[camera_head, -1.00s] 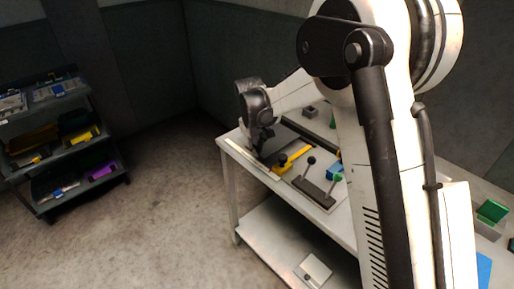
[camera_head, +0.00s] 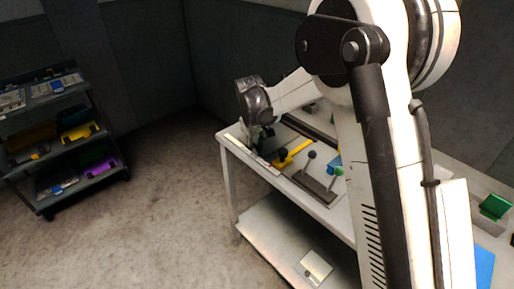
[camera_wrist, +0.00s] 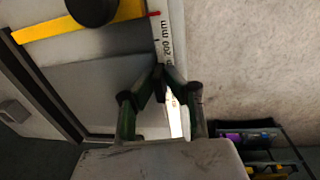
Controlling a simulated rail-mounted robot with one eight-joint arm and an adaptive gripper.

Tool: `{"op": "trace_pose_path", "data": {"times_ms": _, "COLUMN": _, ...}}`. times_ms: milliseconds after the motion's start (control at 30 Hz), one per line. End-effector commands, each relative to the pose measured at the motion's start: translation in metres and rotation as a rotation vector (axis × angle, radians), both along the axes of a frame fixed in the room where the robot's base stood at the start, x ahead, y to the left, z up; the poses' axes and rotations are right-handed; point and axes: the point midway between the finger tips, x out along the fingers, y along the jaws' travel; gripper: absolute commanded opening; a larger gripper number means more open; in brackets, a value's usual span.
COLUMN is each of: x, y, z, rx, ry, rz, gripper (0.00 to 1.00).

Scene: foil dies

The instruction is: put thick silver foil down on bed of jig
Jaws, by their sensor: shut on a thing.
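The jig bed (camera_wrist: 115,42) is a grey plate with a dark rail along its left side in the wrist view. A yellow bar (camera_wrist: 75,24) crosses it, and a white scale marked 200 mm (camera_wrist: 166,42) runs along its right edge. A plain grey sheet, the thick silver foil (camera_wrist: 92,86), lies over the bed's near part and looks almost flat. My gripper (camera_wrist: 160,76) is shut at its right edge, beside the scale. The fingers hide the grip, and I cannot tell whether the whole sheet touches the bed. In the head view, my gripper (camera_head: 265,134) is at the bench's far left end.
The white bench (camera_head: 228,143) has a dark clamp with a ball-topped lever (camera_head: 311,155) right of the yellow bar. Green and blue pieces lie further right. A shelf cart (camera_head: 60,130) with coloured bins stands at left. Open floor lies between cart and bench.

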Motion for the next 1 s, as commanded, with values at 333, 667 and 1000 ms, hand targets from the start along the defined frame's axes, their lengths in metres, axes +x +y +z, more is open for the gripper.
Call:
{"op": "trace_pose_path", "data": {"times_ms": 333, "x": 0.0, "y": 0.0, "z": -0.002, "rx": 0.0, "ry": 0.0, "rz": 0.0, "gripper": 0.32}}
{"op": "trace_pose_path", "data": {"times_ms": 667, "x": -0.001, "y": 0.001, "z": 0.008, "rx": 0.0, "ry": 0.0, "rz": 0.0, "gripper": 0.32}}
{"op": "trace_pose_path", "data": {"times_ms": 1000, "x": -0.006, "y": 0.006, "z": 0.07, "rx": 0.0, "ry": 0.0, "rz": 0.0, "gripper": 0.32}}
